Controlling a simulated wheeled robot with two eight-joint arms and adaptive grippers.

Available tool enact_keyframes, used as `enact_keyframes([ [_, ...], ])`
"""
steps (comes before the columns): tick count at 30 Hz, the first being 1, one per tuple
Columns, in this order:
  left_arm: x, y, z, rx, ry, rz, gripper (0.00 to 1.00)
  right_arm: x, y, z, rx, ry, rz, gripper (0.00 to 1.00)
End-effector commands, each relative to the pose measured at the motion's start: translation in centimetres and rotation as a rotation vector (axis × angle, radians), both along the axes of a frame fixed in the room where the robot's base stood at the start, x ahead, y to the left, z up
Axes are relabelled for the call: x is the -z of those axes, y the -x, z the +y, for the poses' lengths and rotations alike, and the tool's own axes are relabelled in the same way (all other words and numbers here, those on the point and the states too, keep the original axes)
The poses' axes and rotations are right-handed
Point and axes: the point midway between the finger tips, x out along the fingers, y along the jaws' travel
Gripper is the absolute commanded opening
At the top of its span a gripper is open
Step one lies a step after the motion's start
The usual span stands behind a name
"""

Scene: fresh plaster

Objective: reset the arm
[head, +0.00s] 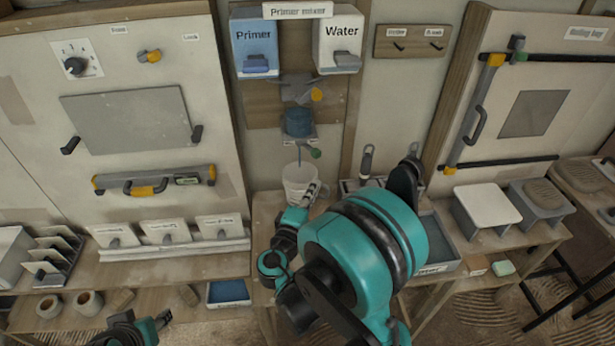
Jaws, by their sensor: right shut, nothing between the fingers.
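My right arm rises from the bottom centre, and its teal and black links cover the middle of the bench. My right gripper (308,194) is shut and empty, beside the right side of a white bucket (297,176). Whether it touches the bucket I cannot tell. The bucket stands under the primer mixer (298,122). Part of my left arm shows low at the bottom left, below the bench.
Primer (255,45) and Water (341,42) dispensers hang above the mixer. Trowels (168,238) stand in a rack (190,249) at left. A grey tray (440,240) lies partly behind my right arm. A white-topped stand (487,205) is at right.

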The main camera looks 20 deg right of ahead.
Motion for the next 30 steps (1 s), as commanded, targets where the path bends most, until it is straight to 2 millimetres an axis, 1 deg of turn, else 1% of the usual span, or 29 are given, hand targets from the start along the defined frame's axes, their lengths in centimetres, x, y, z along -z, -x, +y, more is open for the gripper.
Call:
enact_keyframes([
  [1, -0.1, 0.0, 0.0, 0.0, 0.0, 0.0, 0.44, 0.0, 0.4, 0.0, 0.001, 0.0, 0.0, 0.0],
  [5, -0.1, 0.0, 0.0, 0.0, 0.0, 0.0, 0.44, 0.0, 0.8, -0.1, 0.001, 0.0, 0.0, 0.0],
  [21, -0.1, 0.0, 0.0, 0.0, 0.0, 0.0, 0.44, 0.1, 0.9, -0.2, 0.003, -0.02, 0.006, 0.0],
  [23, -0.1, 0.0, 0.0, 0.0, 0.0, 0.0, 0.44, 0.3, 1.1, -0.6, 0.008, -0.059, 0.016, 0.0],
  [26, -0.1, 0.0, 0.0, 0.0, 0.0, 0.0, 0.44, 0.9, 1.9, -1.5, 0.024, -0.187, 0.047, 0.0],
  [29, -0.1, 0.0, 0.0, 0.0, 0.0, 0.0, 0.44, 2.0, 3.5, -2.1, 0.048, -0.377, 0.087, 0.0],
  [30, -0.1, 0.0, 0.0, 0.0, 0.0, 0.0, 0.44, 2.4, 4.3, -2.1, 0.057, -0.461, 0.101, 0.0],
])
